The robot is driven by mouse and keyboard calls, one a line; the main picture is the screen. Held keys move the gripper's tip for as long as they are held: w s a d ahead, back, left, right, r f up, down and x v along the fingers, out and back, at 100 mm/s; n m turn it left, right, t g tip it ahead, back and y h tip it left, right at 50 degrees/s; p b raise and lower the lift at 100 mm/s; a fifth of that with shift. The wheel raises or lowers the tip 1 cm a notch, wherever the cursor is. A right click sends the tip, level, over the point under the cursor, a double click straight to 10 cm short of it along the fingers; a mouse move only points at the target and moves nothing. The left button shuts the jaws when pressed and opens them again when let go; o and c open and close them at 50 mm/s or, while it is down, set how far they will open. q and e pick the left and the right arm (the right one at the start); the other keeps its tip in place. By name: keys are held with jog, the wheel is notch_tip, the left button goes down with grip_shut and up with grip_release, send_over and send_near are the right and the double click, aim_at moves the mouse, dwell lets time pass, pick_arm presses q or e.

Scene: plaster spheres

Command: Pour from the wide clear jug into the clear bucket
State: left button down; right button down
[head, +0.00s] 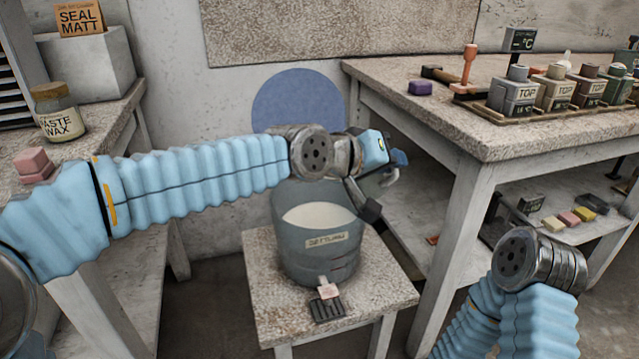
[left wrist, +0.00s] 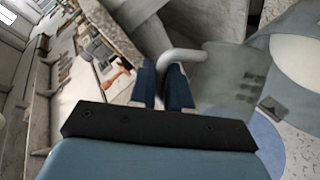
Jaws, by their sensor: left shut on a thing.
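The clear bucket (head: 315,262) stands on a small stone-topped stool, with white material inside and a label on its front. Its rim and white contents also show at the right of the left wrist view (left wrist: 297,50). My left gripper (head: 395,162) is at the bucket's upper right, above the rim. In the left wrist view its dark blue fingers (left wrist: 163,85) are shut on the pale handle of the wide clear jug (left wrist: 228,82). The jug is beside the bucket's mouth in that view. In the head view my wrist hides most of it; its tilt and contents are unclear.
The stool's bare top (head: 378,292) surrounds the bucket, with a small tag and dark piece at its front. A bench (head: 430,115) with several labelled blocks stands right. A left bench holds a wax jar (head: 58,112). My right arm is at lower right.

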aim_at(391, 178)
pick_arm(q)
jog(key=shift+s+d+p, duration=0.1)
jog(key=shift+d+p, duration=0.05)
jog(key=shift+p, duration=0.15)
jog(key=shift+s+d+r+m+y+p, duration=0.15)
jog(key=shift+m+y+p, duration=0.15)
jog(key=shift+m+p, duration=0.3)
jog(key=shift+f+m+t+b, duration=0.4)
jog(key=shift+f+b, duration=0.55)
jog(key=shift+b, duration=0.25)
jog(key=f+m+t+y+b, duration=0.1)
jog(key=m+b, duration=0.1)
jog(key=b, duration=0.6)
jog(key=shift+d+f+t+y, duration=0.1)
jog(key=shift+f+t+y, duration=0.05)
jog(key=shift+t+y, duration=0.25)
jog(key=shift+m+b, duration=0.4)
jog(key=shift+b, duration=0.1)
jog(key=shift+r, duration=0.25)
